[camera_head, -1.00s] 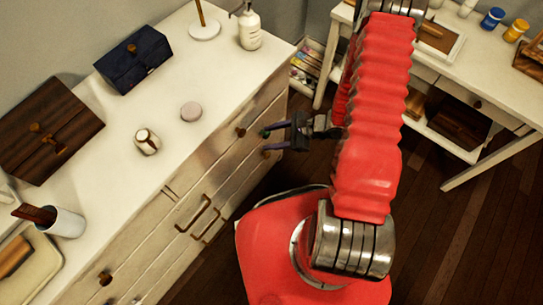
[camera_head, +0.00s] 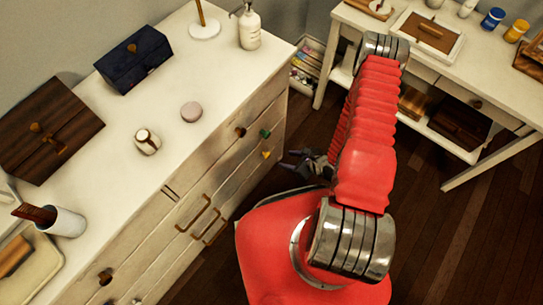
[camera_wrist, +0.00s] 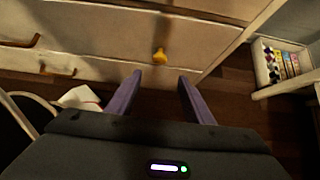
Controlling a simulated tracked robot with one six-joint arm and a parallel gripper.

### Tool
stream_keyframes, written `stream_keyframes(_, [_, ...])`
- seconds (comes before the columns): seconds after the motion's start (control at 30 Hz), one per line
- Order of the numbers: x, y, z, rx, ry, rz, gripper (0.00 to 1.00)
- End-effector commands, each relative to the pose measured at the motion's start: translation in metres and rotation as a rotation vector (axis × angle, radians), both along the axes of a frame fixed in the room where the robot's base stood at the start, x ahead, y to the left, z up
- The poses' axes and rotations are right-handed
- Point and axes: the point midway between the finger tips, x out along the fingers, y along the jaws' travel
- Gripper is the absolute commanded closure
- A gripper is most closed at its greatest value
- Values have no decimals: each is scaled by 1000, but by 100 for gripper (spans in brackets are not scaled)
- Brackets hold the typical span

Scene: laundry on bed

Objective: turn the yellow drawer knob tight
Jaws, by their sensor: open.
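The yellow drawer knob (camera_head: 266,154) sits on a drawer front near the right end of the white dresser (camera_head: 240,92). It also shows in the wrist view (camera_wrist: 160,56), above and between my fingertips. My gripper (camera_head: 284,160) is beside the dresser front, close to the knob and apart from it. In the wrist view my gripper (camera_wrist: 160,76) has its two purple fingers spread with nothing between them. How far the knob is turned cannot be told.
A green knob (camera_head: 264,133) and a dark knob (camera_head: 240,131) are above the yellow one. Bar handles (camera_head: 193,213) stick out further left. A white desk (camera_head: 465,75) stands at the right. A box of small bottles (camera_wrist: 282,66) is beside the dresser. Dark floor lies below.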

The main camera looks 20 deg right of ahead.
Motion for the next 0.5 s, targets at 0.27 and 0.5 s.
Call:
stream_keyframes(0.27, [2, 1, -2, 0, -1, 2, 53])
stream_keyframes(0.5, [13, 10, -16, 1, -1, 4, 53])
